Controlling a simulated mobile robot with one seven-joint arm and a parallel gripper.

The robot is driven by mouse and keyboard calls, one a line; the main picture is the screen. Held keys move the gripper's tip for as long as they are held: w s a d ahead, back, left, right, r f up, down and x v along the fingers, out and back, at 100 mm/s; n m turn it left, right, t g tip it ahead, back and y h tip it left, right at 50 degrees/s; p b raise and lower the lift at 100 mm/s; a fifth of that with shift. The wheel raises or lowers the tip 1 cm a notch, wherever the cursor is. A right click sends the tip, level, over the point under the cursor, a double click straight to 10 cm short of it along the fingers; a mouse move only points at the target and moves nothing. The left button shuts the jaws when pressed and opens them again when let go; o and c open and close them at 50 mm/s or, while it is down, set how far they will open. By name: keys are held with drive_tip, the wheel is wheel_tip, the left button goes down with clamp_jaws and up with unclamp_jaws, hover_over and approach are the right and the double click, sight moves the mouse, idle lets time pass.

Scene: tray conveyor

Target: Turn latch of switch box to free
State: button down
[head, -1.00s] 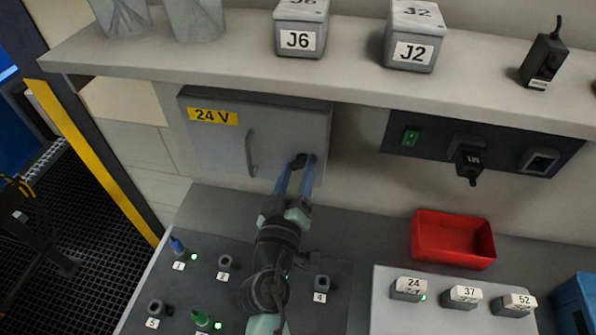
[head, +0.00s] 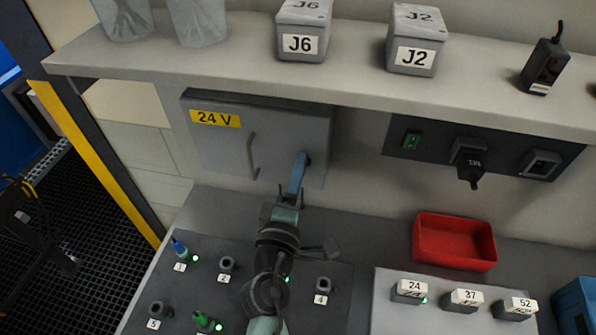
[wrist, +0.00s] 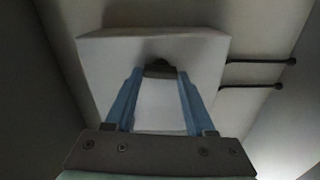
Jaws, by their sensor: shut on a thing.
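The switch box (head: 222,155) is a grey wall box under the shelf, with a yellow "24 V" label (head: 215,118) and a grey bar handle (head: 252,156). My gripper (head: 301,160) reaches up to the right part of its front. In the head view its blue fingers line up one behind the other and hide the latch. In the wrist view the dark latch (wrist: 160,69) sits between the fingertips, and my gripper is shut on it. The box door looks closed. The latch's exact angle is hard to tell.
The shelf (head: 340,85) overhangs the box and carries boxes marked J6 (head: 303,30) and J2 (head: 415,40). Below are a dark panel with numbered sockets, a red tray (head: 455,242) and small labelled blocks. A socket strip (head: 425,165) is on the wall at right.

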drive_tip(key=shift+n, duration=0.5)
drive_tip(key=shift+c, duration=1.2)
unclamp_jaws()
drive_tip(key=s+a+b, duration=0.2)
drive_tip(key=s+b, duration=0.2)
drive_tip(key=s, duration=0.8)
drive_tip(key=shift+s+a, duration=0.25)
drive_tip(key=shift+s, duration=0.15)
